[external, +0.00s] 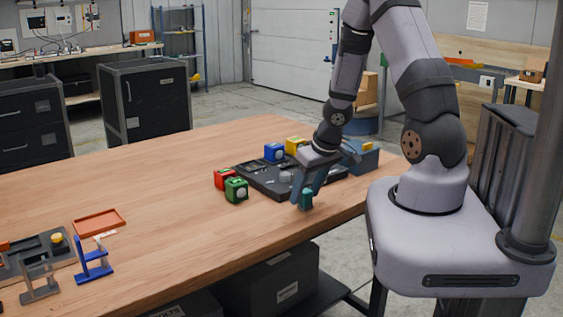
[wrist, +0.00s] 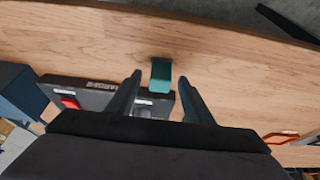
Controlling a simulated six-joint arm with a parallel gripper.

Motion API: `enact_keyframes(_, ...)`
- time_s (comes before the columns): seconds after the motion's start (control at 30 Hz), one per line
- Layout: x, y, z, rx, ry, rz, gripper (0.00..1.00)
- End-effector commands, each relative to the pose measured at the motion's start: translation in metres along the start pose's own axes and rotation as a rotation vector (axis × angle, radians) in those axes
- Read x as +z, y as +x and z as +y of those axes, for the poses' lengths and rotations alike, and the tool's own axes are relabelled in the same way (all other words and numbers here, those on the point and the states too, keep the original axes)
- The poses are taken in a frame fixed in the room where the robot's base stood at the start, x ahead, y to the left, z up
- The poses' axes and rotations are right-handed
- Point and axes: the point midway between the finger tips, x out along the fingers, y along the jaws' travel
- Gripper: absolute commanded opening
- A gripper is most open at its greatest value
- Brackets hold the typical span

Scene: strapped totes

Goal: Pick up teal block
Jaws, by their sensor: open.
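The teal block (wrist: 160,75) stands on the wooden table near its front edge. In the external view the teal block (external: 306,198) is partly hidden by a finger of my gripper (external: 304,195). In the wrist view my gripper (wrist: 157,90) is open, with one dark finger on each side of the block's lower part. The block lies between or just beyond the fingertips, and I see a gap on both sides. I cannot tell how high the fingertips are above the table.
A black tray (external: 262,183) lies just behind my gripper. Red (external: 226,179), green (external: 236,190), blue (external: 275,152) and yellow (external: 295,145) blocks stand around it. A blue box (external: 361,157) is at right. An orange tray (external: 99,221) and a blue stand (external: 93,262) are far left. The table's middle is clear.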

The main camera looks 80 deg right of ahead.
Motion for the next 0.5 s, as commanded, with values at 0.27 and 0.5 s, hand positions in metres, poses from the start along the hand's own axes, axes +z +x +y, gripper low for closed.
enact_keyframes(0.27,0.0000,0.0096,-0.0002,0.000,0.001,0.000,0.47)
enact_keyframes(0.5,0.0000,0.0093,-0.0001,0.000,0.001,0.000,0.09)
